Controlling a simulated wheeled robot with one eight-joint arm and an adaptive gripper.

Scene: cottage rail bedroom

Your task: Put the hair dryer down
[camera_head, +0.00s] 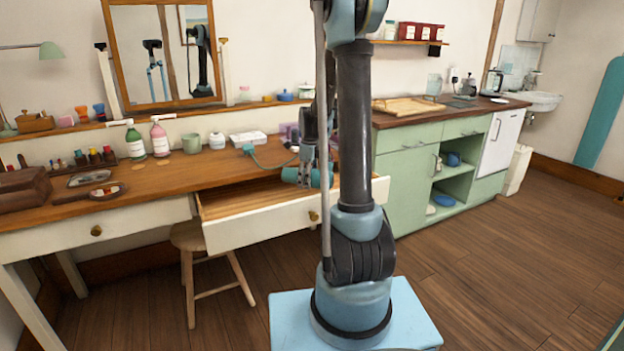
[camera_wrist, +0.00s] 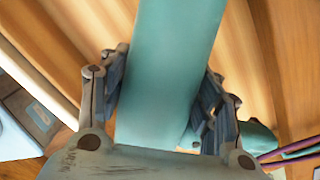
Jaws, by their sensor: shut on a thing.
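The teal hair dryer (camera_head: 291,175) is between the fingers of my gripper (camera_head: 308,160), over the open drawer (camera_head: 262,226) of the wooden dressing table. In the wrist view the teal hair dryer (camera_wrist: 170,50) runs between the two fingers of my gripper (camera_wrist: 163,85), which is shut on it. The pale wood drawer interior (camera_head: 245,199) lies below. I cannot tell whether the hair dryer touches the drawer. My arm hides part of the drawer's right side.
The dressing table (camera_head: 150,192) holds a green bottle (camera_head: 134,142), a pink bottle (camera_head: 160,140) and a hand mirror (camera_head: 100,192). A small teal piece (camera_head: 249,148) with a cord lies behind the drawer. A stool (camera_head: 190,238) stands beneath. Green cabinets (camera_head: 403,180) stand right.

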